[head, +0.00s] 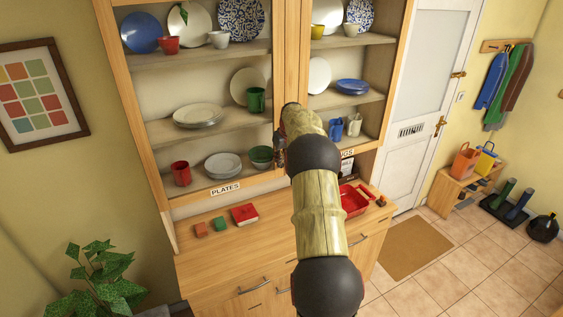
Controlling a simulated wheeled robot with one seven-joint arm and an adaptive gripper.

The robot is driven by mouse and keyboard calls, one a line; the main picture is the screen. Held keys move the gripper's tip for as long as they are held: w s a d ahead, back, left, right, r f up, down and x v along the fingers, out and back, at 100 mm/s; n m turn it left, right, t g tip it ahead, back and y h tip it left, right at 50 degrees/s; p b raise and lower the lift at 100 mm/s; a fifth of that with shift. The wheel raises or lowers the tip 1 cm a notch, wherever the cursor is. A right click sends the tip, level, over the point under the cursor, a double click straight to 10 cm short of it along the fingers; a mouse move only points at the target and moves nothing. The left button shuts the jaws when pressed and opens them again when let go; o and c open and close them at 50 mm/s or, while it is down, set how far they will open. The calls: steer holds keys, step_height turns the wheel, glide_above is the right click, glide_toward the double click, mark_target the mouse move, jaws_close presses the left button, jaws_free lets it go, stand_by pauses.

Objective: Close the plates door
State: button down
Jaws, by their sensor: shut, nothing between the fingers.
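The wooden cabinet's left section bears a PLATES label (225,189) on its lower rail. Stacked plates (223,166), bowls and cups stand on its shelves. Wooden uprights (291,50) run between this section and the right one. I cannot tell from this view whether the plates door is fully closed or slightly ajar, and no glass shows clearly. My gripper (279,151) is at the middle uprights, by the right edge of the plates section. It is small, dark and partly hidden by my arm; its fingers look shut and empty. I cannot tell whether it touches the wood.
The cabinet counter (215,255) holds a red book (245,214), small blocks and a red tray (353,201). A plant (100,280) stands at the lower left. A white door (425,90), a doormat (416,249) and a bench with bags are at the right. Tiled floor is open there.

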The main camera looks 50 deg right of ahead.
steer(key=s+b+v, duration=0.1)
steer(key=b+v, duration=0.1)
steer(key=v, duration=0.7)
steer(key=shift+s+a+f+m+g, duration=0.7)
steer(key=shift+s+a+f+m, duration=0.5)
steer(key=shift+s+a+f, duration=1.45)
steer(key=s+a+f+b, duration=0.2)
steer(key=s+a+b, duration=0.1)
steer(key=a, duration=0.6)
steer(key=s+a+f+n+b, duration=0.1)
steer(key=s+a+b, duration=0.2)
steer(key=a, duration=0.7)
steer(key=s+a+f+b, duration=0.2)
steer(key=s+a+b, duration=0.15)
steer(key=a, duration=0.55)
steer(key=s+a+f+n+t+b, duration=0.1)
steer(key=s+a+f+n+b, duration=0.1)
steer(key=a, duration=0.5)
steer(key=s+a+f+n+t+y+b, duration=0.1)
steer(key=s+a+f+n+b, duration=0.1)
steer(key=s+a+f+b, duration=0.2)
steer(key=s+a+f+n+t+b, duration=0.1)
steer(key=s+a+f+b, duration=0.3)
steer(key=s+a+b, duration=0.4)
steer(key=s+a, duration=0.1)
steer(key=a, duration=0.3)
steer(key=shift+n+y, duration=0.3)
steer(key=shift+n, duration=0.1)
